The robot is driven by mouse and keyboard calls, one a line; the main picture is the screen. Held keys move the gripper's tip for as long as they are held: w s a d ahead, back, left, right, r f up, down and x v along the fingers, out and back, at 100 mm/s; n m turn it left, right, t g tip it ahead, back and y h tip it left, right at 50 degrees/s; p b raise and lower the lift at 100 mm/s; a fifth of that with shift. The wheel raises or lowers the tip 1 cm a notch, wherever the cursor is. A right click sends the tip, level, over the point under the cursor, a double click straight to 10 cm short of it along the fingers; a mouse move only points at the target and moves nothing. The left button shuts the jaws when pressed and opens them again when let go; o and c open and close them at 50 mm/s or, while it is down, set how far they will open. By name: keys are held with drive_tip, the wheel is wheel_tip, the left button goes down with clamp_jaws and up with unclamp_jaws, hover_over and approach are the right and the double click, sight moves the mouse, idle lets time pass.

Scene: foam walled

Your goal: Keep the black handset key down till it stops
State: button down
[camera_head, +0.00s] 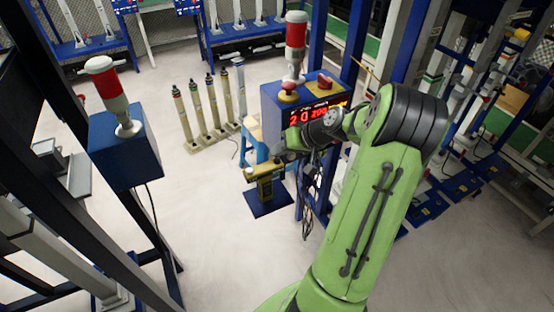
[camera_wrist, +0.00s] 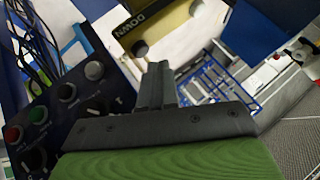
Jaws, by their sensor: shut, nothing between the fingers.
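In the wrist view the handset (camera_wrist: 160,28) is at the top, with an upside-down "DOWN" label. In the head view my gripper (camera_head: 284,157) is beside the handset's top, partly hidden by my wrist.
A blue box (camera_head: 270,98) with a red display and a red-white lamp (camera_head: 295,45) stands behind my arm. A panel of knobs and buttons (camera_wrist: 65,115) is close at left in the wrist view.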

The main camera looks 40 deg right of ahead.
sight(280, 162)
drive_tip(key=shift+f, duration=0.1)
drive_tip(key=shift+f+b, duration=0.3)
drive_tip(key=shift+b, duration=0.05)
drive_tip(key=shift+f+b, duration=0.4)
drive_tip(key=shift+f, duration=0.15)
idle(0.4)
idle(2.6)
drive_tip(key=shift+r+p, duration=0.8)
drive_tip(key=shift+r, duration=0.2)
wheel_tip(280, 162, up, 5)
drive_tip(key=p, duration=0.4)
